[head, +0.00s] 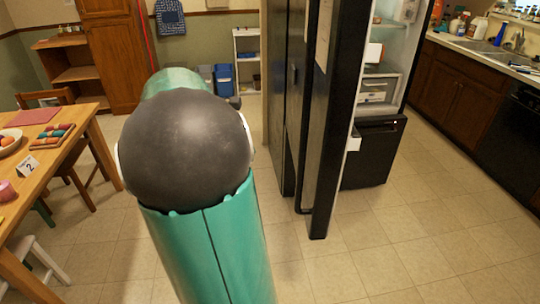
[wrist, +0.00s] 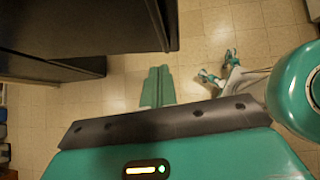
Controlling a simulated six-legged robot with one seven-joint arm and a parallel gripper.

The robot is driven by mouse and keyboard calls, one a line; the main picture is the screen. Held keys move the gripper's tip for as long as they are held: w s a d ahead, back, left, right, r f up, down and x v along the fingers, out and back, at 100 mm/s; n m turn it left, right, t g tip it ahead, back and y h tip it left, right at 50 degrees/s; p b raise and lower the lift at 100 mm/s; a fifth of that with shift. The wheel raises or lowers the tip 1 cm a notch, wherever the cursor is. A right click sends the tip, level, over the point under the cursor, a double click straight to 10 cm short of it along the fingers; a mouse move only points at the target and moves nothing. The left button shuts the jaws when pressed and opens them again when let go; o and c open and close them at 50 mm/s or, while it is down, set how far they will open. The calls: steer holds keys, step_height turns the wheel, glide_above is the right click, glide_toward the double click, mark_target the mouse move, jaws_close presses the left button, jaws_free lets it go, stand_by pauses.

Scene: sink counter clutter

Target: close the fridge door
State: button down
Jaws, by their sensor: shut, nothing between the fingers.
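The fridge (head: 370,155) is black and stands right of centre in the head view. Its lit interior with shelves shows. The fridge door (head: 335,125) stands open, nearly edge-on, left of that interior. Another dark upright panel (head: 278,110) is just left of it; I cannot tell if it is part of the same door. In the wrist view, a dark panel (wrist: 85,22) fills the upper left. My gripper (wrist: 158,70) shows near the middle there, its teal fingers together and empty, apart from the panel in the picture. My arm hides it in the head view.
A wooden table (head: 75,150) with chairs stands at left. A sink counter (head: 490,55) with bottles and dark cabinets runs along the right. A small white shelf (head: 247,45) and bins (head: 222,80) are at the back. The tiled floor (head: 420,230) before the fridge is clear.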

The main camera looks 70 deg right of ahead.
steer(key=s+d+f, duration=0.7)
steer(key=s, duration=0.2)
steer(key=shift+s+d, duration=0.15)
steer(key=shift+s, duration=0.15)
steer(key=shift+s, duration=0.1)
